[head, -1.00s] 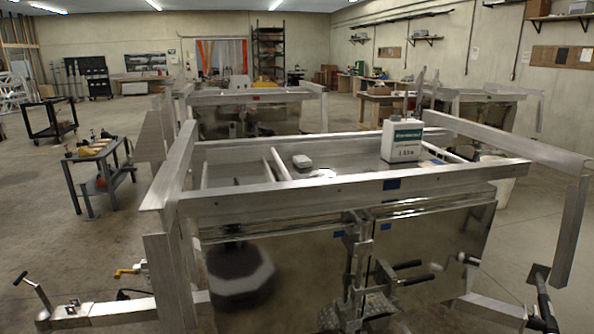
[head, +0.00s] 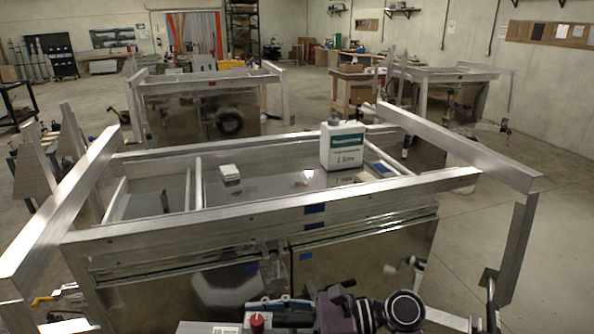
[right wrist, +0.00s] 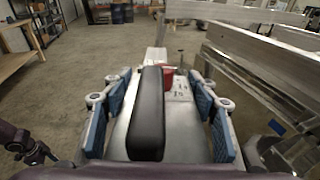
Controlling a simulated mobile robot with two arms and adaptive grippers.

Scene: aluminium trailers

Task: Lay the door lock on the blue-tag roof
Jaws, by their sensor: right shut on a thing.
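The door lock, a grey plate with a black bar and a red knob, is held in my right gripper (right wrist: 158,112) between blue-padded fingers. In the right wrist view its black bar (right wrist: 150,115) lies lengthwise between the fingers. In the head view the lock (head: 235,327) shows at the bottom edge, partly cut off, with my right gripper (head: 285,311) beside it. The blue-tag roof (head: 270,219) is the nearest aluminium frame, with blue tags (head: 314,210) on its front beam. The lock appears in front of this beam. My left gripper is out of view.
A white bottle (head: 342,146) and a small pale box (head: 230,173) stand on the near roof. A red-tag trailer (head: 205,79) and a green-tag trailer (head: 455,74) stand behind.

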